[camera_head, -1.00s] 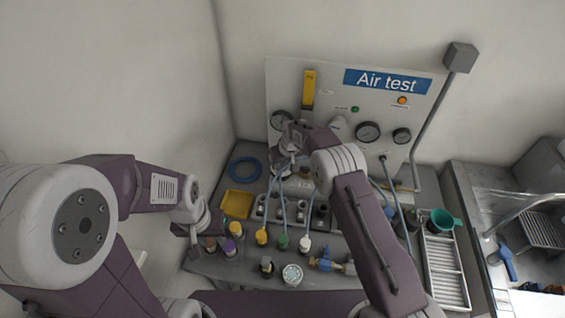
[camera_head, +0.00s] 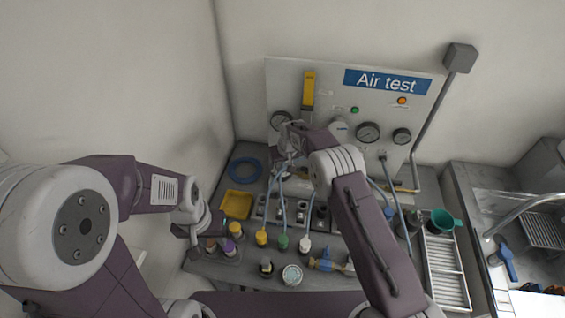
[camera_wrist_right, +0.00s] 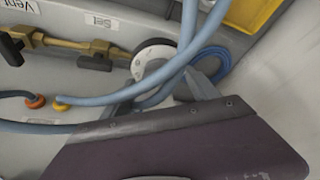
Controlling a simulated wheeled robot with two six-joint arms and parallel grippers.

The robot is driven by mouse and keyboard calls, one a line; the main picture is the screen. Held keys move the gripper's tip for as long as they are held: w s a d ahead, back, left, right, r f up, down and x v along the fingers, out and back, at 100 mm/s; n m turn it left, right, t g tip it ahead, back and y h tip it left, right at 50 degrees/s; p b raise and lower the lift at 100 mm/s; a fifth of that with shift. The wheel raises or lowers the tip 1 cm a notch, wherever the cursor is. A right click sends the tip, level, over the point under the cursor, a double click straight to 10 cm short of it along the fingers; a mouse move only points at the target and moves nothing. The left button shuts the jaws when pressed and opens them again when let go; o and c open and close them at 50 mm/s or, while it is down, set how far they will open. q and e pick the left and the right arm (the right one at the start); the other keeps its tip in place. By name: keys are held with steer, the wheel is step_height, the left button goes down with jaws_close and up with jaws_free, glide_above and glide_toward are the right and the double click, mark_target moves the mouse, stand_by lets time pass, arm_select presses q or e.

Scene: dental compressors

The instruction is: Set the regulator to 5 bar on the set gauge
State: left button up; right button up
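The wall panel (camera_head: 430,100) under the "Air test" sign carries several dark-rimmed gauges. The leftmost gauge (camera_head: 280,119) is partly behind my right gripper (camera_head: 286,140), which is close to the panel's left side. In the right wrist view a "Set" label (camera_wrist_right: 103,21) sits beside a round white part with a dark rim (camera_wrist_right: 152,54). Blue hoses cross it, so I cannot tell whether it is a gauge or the regulator's knob. The grey fingers of the right gripper show apart, pointing toward it; contact is unclear. My left gripper (camera_head: 190,232) is at the bench's left, its fingers unclear.
Blue hoses (camera_wrist_right: 180,65) run close to the right gripper. A yellow tray (camera_head: 237,204) and a blue hose coil (camera_head: 245,170) lie on the bench's left. Several capped bottles and a loose round gauge (camera_head: 292,275) stand near its front. A sink area is at the right.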

steer(key=shift+r, duration=0.1)
steer(key=b+v, duration=0.2)
steer(key=v, duration=0.7)
